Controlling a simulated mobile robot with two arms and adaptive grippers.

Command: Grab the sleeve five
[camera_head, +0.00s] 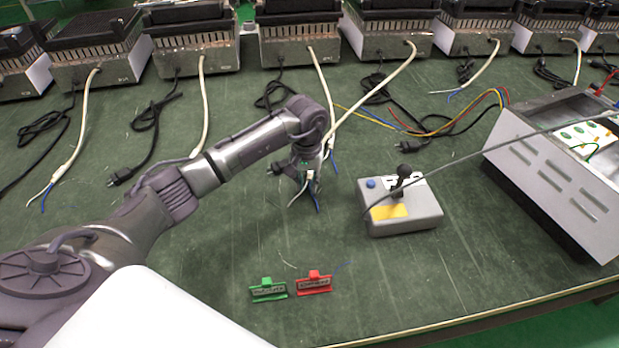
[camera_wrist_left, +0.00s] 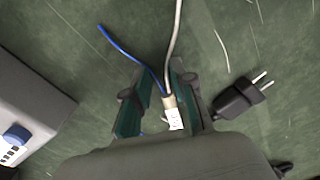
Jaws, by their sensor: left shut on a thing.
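My left gripper (camera_head: 308,183) is low over the middle of the green table, left of the grey control box. In the left wrist view my left gripper (camera_wrist_left: 160,108) has its green-padded fingers on both sides of a pale sleeve (camera_wrist_left: 172,113) at the end of a white cable, shut on it. A blue wire and the white cable run out from the sleeve in the left wrist view. No number is readable on the sleeve, so I cannot tell whether it is five. My right gripper is not in view.
The grey control box (camera_head: 427,215) with a blue button and black joystick stands to the right. A green clip (camera_head: 267,290) and a red clip (camera_head: 313,284) lie in front. A black plug (camera_wrist_left: 238,98) lies beside the gripper. A metal case (camera_head: 560,170) is at right; heaters line the back.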

